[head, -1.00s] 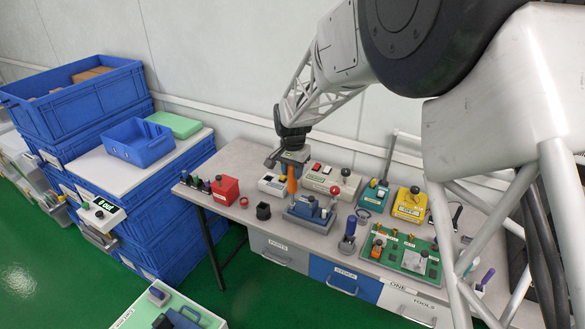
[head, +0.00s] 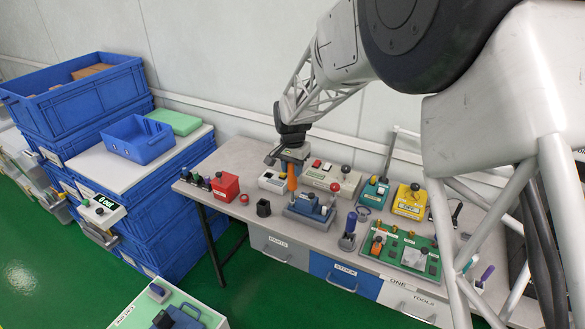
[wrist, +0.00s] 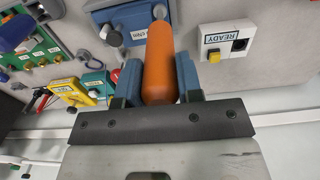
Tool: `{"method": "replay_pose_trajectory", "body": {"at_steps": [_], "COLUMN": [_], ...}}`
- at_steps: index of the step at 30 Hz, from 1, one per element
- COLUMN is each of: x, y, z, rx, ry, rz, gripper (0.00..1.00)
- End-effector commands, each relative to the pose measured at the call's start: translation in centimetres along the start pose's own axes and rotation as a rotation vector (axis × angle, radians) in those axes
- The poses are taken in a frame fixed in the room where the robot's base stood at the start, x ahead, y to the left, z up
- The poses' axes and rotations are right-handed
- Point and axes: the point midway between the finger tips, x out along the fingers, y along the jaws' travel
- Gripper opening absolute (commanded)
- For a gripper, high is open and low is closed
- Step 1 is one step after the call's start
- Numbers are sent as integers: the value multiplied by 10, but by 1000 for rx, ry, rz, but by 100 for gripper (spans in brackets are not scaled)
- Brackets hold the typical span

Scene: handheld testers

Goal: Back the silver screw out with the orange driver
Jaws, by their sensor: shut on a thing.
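My gripper (head: 292,168) points down over the workbench and is shut on the orange driver (head: 292,183). In the wrist view, the driver's thick handle (wrist: 160,60) sits between my two blue-grey fingers (wrist: 158,82). The driver stands about upright at the left of a blue fixture on a grey base (head: 311,206). The fixture also shows beyond the handle in the wrist view (wrist: 130,22). I cannot make out the silver screw for sure. The driver's tip is hidden, so I cannot tell whether it touches a screw.
A white READY box (wrist: 226,40) is close by. Bare bench (head: 240,158) lies at the back left.

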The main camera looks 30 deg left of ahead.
Motion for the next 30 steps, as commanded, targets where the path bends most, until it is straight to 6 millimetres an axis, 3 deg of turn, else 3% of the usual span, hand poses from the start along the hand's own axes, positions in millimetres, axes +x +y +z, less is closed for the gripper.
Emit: {"method": "replay_pose_trajectory", "body": {"at_steps": [30], "x": [9], "y": [0], "z": [0], "rx": [0], "ry": [0], "rz": [0], "gripper": [0]}}
